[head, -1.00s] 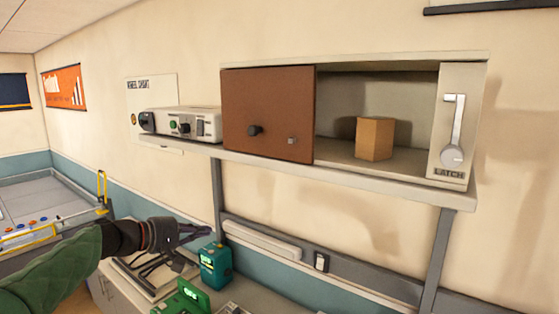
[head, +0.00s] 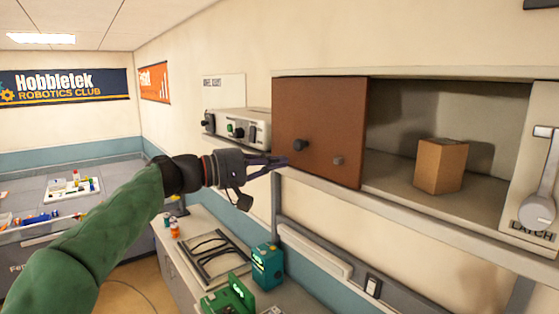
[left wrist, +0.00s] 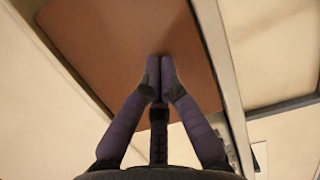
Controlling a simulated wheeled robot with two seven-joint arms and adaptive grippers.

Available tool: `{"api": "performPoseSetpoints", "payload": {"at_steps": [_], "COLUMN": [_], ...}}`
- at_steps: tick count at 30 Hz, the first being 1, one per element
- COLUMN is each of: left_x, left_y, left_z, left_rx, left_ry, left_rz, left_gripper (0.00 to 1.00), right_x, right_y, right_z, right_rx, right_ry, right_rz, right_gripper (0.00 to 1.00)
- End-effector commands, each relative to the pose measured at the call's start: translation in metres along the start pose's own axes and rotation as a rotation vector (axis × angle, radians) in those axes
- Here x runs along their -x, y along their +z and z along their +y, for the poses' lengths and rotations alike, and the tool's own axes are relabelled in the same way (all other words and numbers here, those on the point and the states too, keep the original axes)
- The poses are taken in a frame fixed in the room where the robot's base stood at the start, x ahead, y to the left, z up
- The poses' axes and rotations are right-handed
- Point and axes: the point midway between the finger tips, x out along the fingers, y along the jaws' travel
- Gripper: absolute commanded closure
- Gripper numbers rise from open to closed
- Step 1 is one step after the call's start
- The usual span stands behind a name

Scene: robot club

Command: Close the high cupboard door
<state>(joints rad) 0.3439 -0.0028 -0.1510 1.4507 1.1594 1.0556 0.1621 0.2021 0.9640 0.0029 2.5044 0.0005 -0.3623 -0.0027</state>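The cupboard door (head: 318,120) is a flat brown panel with a dark round knob (head: 301,145) and a small grey fitting. It stands at the left part of the high cupboard (head: 405,100), and the right part of the opening is uncovered. My left gripper (head: 282,162) is at the door's lower left edge, just below and left of the knob. In the left wrist view the gripper (left wrist: 160,66) has its fingertips together with nothing between them, pointing at the brown door (left wrist: 125,40). I cannot tell whether they touch it. My right gripper is not in view.
A tan box (head: 440,166) stands inside the cupboard. A panel with a grey latch lever (head: 543,190) is at its right end. A control box (head: 236,128) sits left of the door. A teal device (head: 267,267) is on the counter below.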

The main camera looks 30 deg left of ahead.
Motion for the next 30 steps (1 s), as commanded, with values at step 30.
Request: {"api": "performPoseSetpoints", "payload": {"at_steps": [30], "left_x": [-0.077], "left_y": [0.039], "left_z": [-0.001], "left_rx": [0.001], "left_ry": [-0.001], "left_rz": [0.0], "left_gripper": [1.0], "right_x": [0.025], "right_y": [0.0], "right_z": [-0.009], "right_rx": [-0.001], "right_ry": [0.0], "right_rz": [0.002], "right_gripper": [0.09]}}
